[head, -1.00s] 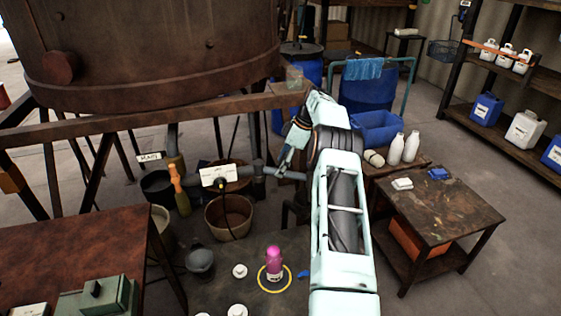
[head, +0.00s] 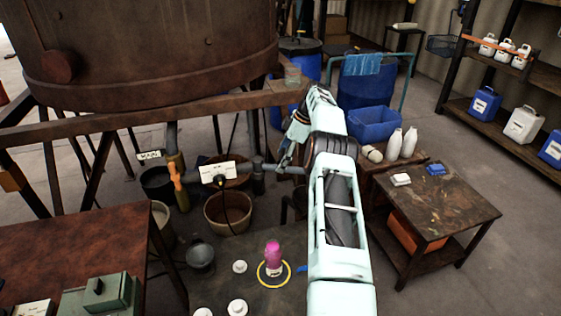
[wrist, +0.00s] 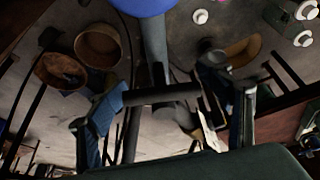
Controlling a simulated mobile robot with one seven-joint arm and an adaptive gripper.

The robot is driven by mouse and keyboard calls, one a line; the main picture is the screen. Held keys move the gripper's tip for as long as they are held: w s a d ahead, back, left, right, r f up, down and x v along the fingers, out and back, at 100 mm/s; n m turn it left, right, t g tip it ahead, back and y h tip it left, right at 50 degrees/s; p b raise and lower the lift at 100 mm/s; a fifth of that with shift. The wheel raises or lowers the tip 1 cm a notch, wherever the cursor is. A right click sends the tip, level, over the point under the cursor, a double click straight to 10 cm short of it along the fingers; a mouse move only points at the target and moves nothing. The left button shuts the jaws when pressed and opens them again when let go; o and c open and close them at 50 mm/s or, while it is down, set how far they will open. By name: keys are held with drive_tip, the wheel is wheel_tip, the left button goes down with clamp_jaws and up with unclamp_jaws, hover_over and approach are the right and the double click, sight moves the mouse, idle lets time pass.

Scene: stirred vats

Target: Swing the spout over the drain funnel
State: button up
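A grey pipe (head: 258,182) with a white label plate (head: 218,171) runs below the rusty vat toward my gripper; I take it for the spout. My gripper (head: 290,157) is at the pipe's right end in the head view, partly hidden by my arm. In the wrist view my gripper (wrist: 165,96) has its two fingers wide apart, with a dark bar (wrist: 150,97) crossing between them. I cannot tell whether either finger touches the bar.
The rusty vat (head: 150,50) and its frame beam (head: 200,108) are above the pipe. A brown bucket (head: 228,212) stands beneath. A pink bottle (head: 273,256) stands inside a yellow ring. A rusty table (head: 80,245) is at left, a low table (head: 440,205) at right.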

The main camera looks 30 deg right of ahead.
drive_tip(key=shift+o, duration=1.2)
drive_tip(key=shift+s+r, duration=0.1)
drive_tip(key=shift+o, duration=0.3)
drive_tip(key=shift+a, duration=0.15)
drive_tip(key=shift+a+f, duration=0.1)
drive_tip(key=shift+f, duration=0.15)
drive_tip(key=shift+s+f+b, duration=0.1)
drive_tip(key=shift+b, duration=0.45)
